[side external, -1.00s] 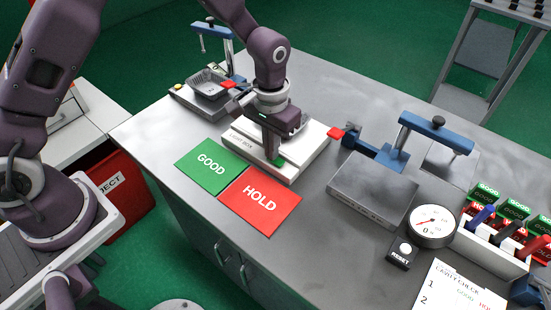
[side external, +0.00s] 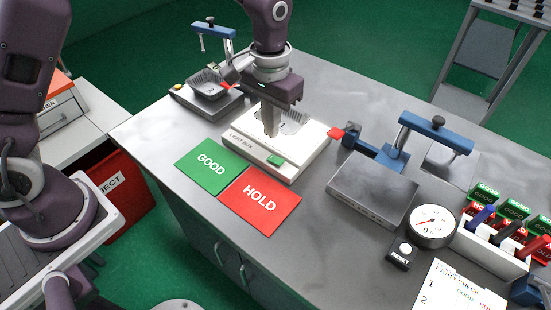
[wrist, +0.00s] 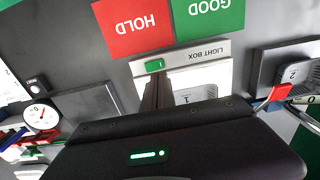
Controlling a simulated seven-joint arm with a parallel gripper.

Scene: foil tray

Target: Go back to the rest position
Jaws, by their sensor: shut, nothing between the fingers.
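My gripper (side external: 270,132) is shut and empty. It points down over the white light box (side external: 243,148), just behind the box's green button (side external: 276,161) in the side view. In the wrist view my gripper's fingers (wrist: 153,72) reach toward the light box front (wrist: 205,52), near the green button (wrist: 155,65). A foil tray (side external: 208,82) sits in the clamp fixture (side external: 190,97) at the back left.
The green GOOD mat (side external: 208,166) and red HOLD mat (side external: 260,200) lie in front of the box. A second clamp station (side external: 372,190), a dial gauge (side external: 431,222) and a pen rack (side external: 490,250) stand to the right. A red reject bin (side external: 122,190) is at left.

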